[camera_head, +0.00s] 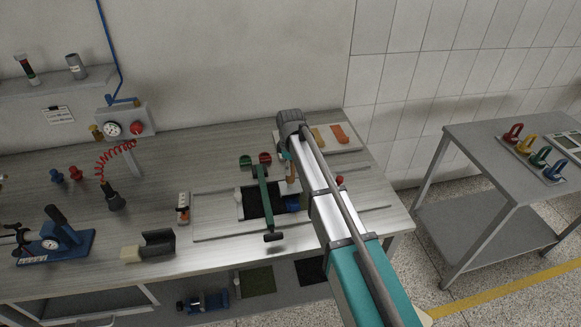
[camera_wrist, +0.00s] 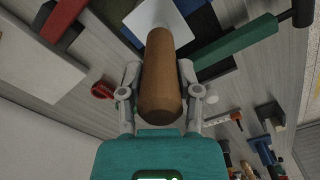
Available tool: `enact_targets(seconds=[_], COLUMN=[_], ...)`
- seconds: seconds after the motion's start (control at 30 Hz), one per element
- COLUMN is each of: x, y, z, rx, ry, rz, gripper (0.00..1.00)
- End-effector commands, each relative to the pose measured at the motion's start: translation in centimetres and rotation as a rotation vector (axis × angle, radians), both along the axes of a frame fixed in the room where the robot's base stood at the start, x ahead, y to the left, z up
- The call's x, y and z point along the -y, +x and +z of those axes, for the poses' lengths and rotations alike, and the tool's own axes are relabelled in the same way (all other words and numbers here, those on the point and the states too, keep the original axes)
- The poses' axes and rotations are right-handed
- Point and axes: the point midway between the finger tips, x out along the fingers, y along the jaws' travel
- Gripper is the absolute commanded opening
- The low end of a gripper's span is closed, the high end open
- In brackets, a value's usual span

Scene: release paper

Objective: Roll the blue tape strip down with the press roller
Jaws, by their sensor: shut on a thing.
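My gripper (camera_wrist: 160,72) is shut on a brown wooden handle, which I take to be the press roller (camera_wrist: 161,85), in the wrist view. The handle lies between the two fingers, and a pale end or sheet shows beyond it. The roller's working end is not clear. In the head view my arm hides most of the gripper; a bit of brown handle (camera_head: 290,171) shows beside it. A blue patch (camera_head: 292,204), possibly the blue tape strip, lies at the dark panel's right, partly behind my arm. Whether the roller touches it I cannot tell.
A green bar (camera_head: 262,192) crosses the dark panel (camera_head: 255,205) on a grey board (camera_head: 212,212). A blue clamp device (camera_head: 60,240) and a dark cradle (camera_head: 158,243) are to the left. A side table (camera_head: 490,150) stands right.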

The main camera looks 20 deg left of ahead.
Motion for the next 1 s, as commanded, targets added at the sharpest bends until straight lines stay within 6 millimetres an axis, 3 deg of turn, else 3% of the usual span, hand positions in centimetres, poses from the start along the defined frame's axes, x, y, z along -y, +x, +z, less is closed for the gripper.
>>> enact_targets(seconds=[1.0], x=[-1.2], y=[1.9], z=[-0.1], rx=[0.000], ry=[0.000], rz=[0.000], gripper=[0.00])
